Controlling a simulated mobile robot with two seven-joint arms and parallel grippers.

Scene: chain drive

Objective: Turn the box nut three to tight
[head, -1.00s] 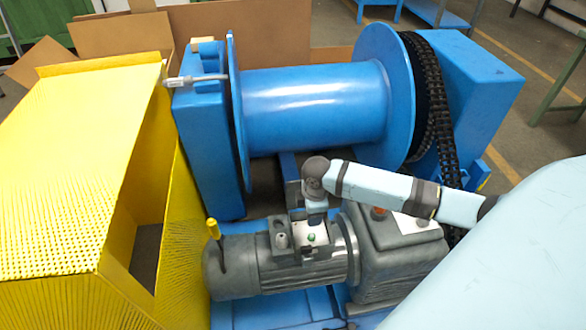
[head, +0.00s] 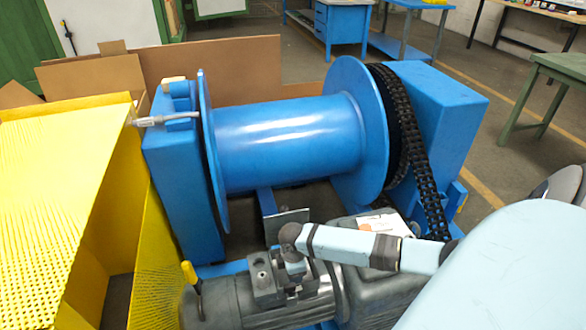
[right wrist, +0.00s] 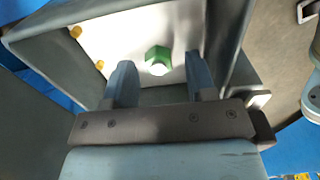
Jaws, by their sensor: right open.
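In the right wrist view, a green hex nut (right wrist: 158,60) with a bright centre sits on the white floor of an open grey box (right wrist: 50,44). Two brass-coloured studs (right wrist: 99,65) show to its left. My right gripper (right wrist: 159,66) is open, with one finger on each side of the nut in this view. I cannot tell whether the fingers touch it. In the head view, my right gripper (head: 293,266) is over the box on the grey motor (head: 232,302) and hides the nut. My left gripper is not in view.
A blue drum (head: 285,142) and a black chain (head: 405,135) stand behind the motor. A yellow perforated guard (head: 50,190) fills the left side. A yellow-handled lever (head: 190,275) rises beside the motor. Cardboard (head: 215,70) stands behind the drum.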

